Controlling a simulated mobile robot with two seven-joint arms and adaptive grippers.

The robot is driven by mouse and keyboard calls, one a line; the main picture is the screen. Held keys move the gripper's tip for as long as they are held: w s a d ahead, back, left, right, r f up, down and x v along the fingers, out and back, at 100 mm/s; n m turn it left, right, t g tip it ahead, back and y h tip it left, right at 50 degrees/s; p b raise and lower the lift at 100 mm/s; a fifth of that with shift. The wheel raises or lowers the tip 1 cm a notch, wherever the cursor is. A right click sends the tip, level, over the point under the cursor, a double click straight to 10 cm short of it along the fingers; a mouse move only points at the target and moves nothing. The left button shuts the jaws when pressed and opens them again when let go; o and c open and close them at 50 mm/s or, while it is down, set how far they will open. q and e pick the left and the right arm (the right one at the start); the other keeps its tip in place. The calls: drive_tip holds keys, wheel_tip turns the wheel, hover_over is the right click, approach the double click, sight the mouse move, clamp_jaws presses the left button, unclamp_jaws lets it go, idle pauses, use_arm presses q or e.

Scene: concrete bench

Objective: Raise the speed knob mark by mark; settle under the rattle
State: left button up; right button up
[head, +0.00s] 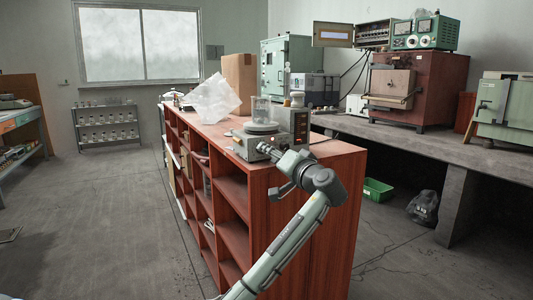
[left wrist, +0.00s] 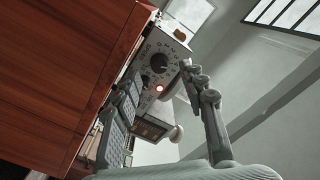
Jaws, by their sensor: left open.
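A small grey stirrer-like unit (head: 247,147) sits at the near end of the red-brown shelf top. A clear beaker (head: 262,108) stands on its round plate. My left gripper (head: 272,152) is at the panel. Its two fingers (left wrist: 162,76) are spread, with the knob just past the gap between the tips; contact is not clear. My right gripper is not in view.
A dark control box (head: 293,122) stands behind the stirrer. Crumpled clear plastic (head: 212,100) and a cardboard box (head: 239,80) lie further back on the shelf top (head: 315,150). A concrete bench with instruments (head: 385,130) runs along the right. The floor at left is open.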

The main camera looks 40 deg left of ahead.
use_arm(q)
drive_tip(key=shift+x, duration=1.6)
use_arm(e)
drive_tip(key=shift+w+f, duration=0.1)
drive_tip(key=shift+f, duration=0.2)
use_arm(q)
drive_tip(key=shift+c, duration=0.5)
clamp_jaws()
drive_tip(key=m+p, duration=0.1)
drive_tip(key=p, duration=0.1)
drive_tip(key=m+p, duration=0.1)
drive_tip(key=p, duration=0.1)
drive_tip(key=shift+d+r+m, duration=0.1)
drive_tip(key=shift+r+m, duration=0.1)
drive_tip(key=shift+m, duration=0.2)
drive_tip(key=shift+f+m+p, duration=0.2)
drive_tip(key=shift+m+p, duration=0.7)
drive_tip(key=shift+m, duration=0.2)
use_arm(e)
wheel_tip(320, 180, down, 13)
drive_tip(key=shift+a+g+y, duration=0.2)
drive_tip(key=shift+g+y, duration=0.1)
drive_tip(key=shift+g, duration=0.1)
